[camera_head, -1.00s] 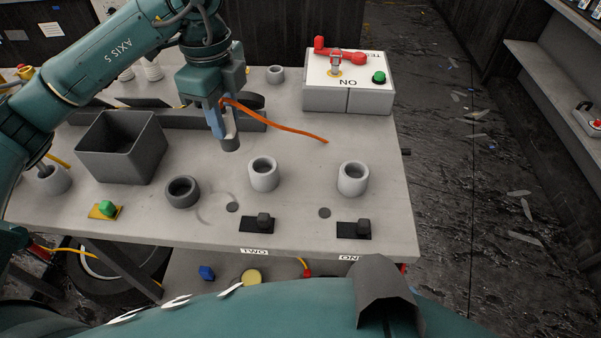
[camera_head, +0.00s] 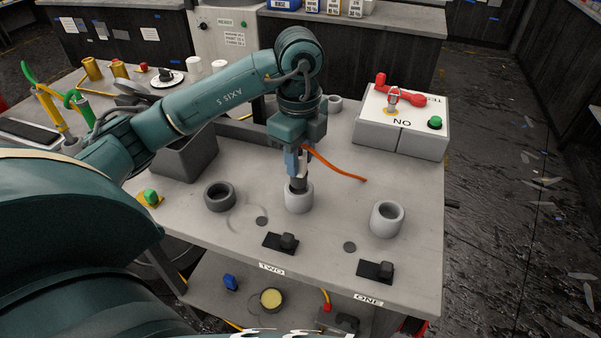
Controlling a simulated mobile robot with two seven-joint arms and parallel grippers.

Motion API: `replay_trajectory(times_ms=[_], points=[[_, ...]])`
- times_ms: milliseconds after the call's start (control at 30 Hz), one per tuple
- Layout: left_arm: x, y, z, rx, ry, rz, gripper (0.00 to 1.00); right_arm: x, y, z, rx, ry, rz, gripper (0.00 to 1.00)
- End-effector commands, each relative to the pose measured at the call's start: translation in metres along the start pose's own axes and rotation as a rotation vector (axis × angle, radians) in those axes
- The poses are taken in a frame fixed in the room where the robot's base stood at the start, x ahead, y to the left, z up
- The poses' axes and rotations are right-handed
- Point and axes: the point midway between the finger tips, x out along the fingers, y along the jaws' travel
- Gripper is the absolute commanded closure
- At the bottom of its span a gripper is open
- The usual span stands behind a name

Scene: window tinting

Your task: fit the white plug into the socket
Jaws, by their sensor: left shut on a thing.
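My left gripper (camera_head: 297,166) points down over the middle of the table, shut on the plug (camera_head: 298,186). The plug's visible lower end looks dark grey, with a pale part above it; the fingers hide the rest. Its tip is at the mouth of the middle light ring-shaped socket (camera_head: 299,202); I cannot tell how deep it sits. A second light ring-shaped socket (camera_head: 387,220) stands empty to the right, and a dark grey ring (camera_head: 219,197) stands to the left. My right gripper is not in view.
An orange cord (camera_head: 338,167) trails right from my left gripper. A control box (camera_head: 402,135) with a red handle and green button stands at the back right. Black switches (camera_head: 281,242) (camera_head: 376,270) sit near the front edge.

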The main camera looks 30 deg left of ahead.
Motion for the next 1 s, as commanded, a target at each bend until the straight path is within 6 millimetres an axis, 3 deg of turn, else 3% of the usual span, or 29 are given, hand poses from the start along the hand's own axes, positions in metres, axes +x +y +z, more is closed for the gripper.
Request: replay_trajectory(times_ms=[300, 667, 700, 933, 1000], points=[[0.036, 0.001, 0.0, 0.0, 0.0, 0.002, 0.94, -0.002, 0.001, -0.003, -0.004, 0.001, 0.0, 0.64], [0.042, 0.0, 0.0, 0.001, 0.0, 0.0, 0.94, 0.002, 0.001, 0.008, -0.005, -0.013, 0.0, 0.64], [0.04, 0.0, 0.0, 0.001, 0.0, 0.0, 0.67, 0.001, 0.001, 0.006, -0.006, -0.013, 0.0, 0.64], [0.04, 0.0, 0.0, 0.001, 0.0, 0.0, 0.49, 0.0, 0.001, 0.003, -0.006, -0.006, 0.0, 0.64], [0.04, 0.0, 0.0, 0.001, 0.0, 0.0, 0.49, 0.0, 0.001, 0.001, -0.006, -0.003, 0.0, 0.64]])
